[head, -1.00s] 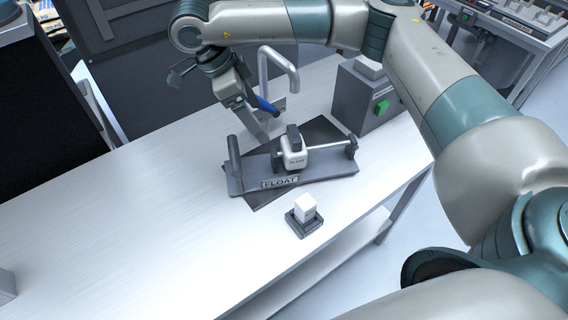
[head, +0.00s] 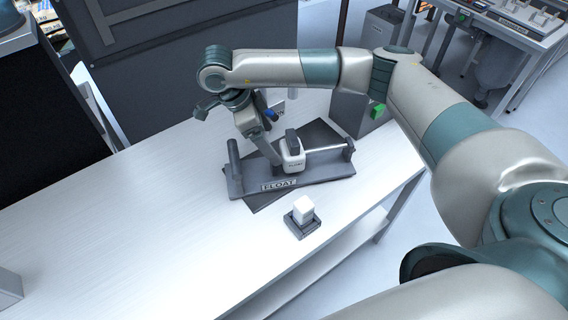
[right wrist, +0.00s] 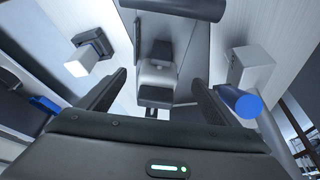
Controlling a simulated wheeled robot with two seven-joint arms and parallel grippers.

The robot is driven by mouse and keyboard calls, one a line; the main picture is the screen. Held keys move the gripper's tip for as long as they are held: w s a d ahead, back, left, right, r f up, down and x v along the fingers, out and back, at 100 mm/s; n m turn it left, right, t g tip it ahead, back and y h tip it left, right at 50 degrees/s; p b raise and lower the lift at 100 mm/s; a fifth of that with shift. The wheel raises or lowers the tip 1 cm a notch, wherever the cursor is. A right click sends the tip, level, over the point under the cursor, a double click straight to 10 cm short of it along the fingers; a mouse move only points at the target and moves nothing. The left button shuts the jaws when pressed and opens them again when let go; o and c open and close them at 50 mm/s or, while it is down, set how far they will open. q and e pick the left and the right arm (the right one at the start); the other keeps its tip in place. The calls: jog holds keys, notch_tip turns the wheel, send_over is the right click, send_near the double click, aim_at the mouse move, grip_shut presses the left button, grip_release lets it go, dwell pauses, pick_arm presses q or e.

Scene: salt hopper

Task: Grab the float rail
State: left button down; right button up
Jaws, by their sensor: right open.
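The float rail (head: 318,176) is a grey base labelled FLOAT, with upright end posts and a thin rod. It lies on a dark mat on the table. A white float block (head: 293,160) with a dark top sits on the rod; it also shows in the right wrist view (right wrist: 158,76). My right gripper (head: 275,160) is open just left of the float block and partly hidden by its own wrist. In the right wrist view the float block shows beyond and between the open fingers (right wrist: 158,85), with nothing held. My left gripper is not in view.
A white cube (head: 303,205) stands in a dark holder (head: 301,229) in front of the rail. A grey box with a green button (head: 377,111) stands behind right. A blue handle (right wrist: 240,102) is close to a finger in the right wrist view.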

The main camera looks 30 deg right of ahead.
aim_at(281, 153)
jog(key=shift+p+x, duration=0.45)
jog(key=shift+x, duration=1.8)
jog(key=p+x, duration=0.3)
jog(key=x, duration=0.1)
jog(key=shift+s+d, duration=0.1)
jog(key=shift+d, duration=0.05)
jog(key=shift+d+f, duration=0.2)
jog(key=shift+f, duration=0.3)
jog(key=c, duration=1.6)
jog(key=shift+r, duration=0.15)
